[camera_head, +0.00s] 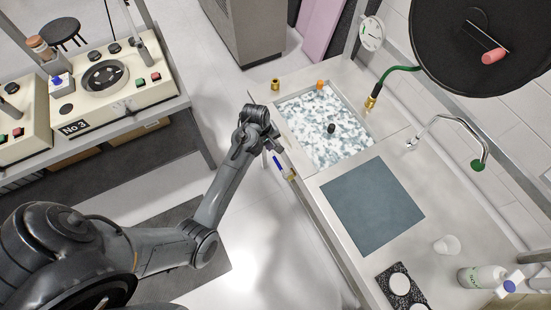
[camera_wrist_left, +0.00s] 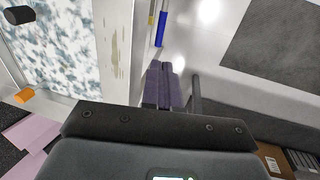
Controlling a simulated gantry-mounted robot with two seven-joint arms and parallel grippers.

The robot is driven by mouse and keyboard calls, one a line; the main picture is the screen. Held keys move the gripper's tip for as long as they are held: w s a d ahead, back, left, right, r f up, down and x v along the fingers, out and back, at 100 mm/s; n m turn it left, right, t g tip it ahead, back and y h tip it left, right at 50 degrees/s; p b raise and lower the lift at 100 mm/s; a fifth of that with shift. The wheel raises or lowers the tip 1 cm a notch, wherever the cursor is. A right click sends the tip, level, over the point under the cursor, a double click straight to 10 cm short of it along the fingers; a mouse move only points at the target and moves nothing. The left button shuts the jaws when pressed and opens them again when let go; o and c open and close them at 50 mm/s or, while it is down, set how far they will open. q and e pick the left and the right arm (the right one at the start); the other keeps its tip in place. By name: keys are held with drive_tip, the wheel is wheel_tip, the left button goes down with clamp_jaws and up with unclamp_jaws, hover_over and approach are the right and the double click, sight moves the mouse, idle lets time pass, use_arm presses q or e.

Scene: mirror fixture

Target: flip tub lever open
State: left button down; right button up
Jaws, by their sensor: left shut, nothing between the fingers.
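The tub (camera_head: 322,127) is a rectangular basin set in the counter, full of mottled white and blue-grey liquid. It also shows at the upper left of the left wrist view (camera_wrist_left: 65,45). A small blue lever (camera_head: 279,163) with a yellow part beside it is on the counter's front side, below the tub's near corner. The lever also shows in the left wrist view (camera_wrist_left: 160,28), just beyond my fingertips. My left gripper (camera_head: 267,146) is shut and empty, close to the lever. The wrist view shows a small gap between them. My right gripper is not in view.
A dark mat (camera_head: 372,205) lies on the counter beside the tub. A tap (camera_head: 455,128), a green hose (camera_head: 399,70) and a round gauge (camera_head: 371,34) stand along the back. A control bench (camera_head: 110,80) is at the left. Open floor lies before the counter.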

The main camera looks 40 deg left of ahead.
sight(277, 162)
use_arm(q)
drive_tip(key=f, duration=0.4)
drive_tip(key=w+f+b, duration=0.1)
drive_tip(key=f, duration=0.4)
drive_tip(key=w+d+f+b, duration=0.1)
drive_tip(key=f, duration=0.3)
drive_tip(key=shift+w+f, duration=0.25)
drive_tip(key=shift+f, duration=0.1)
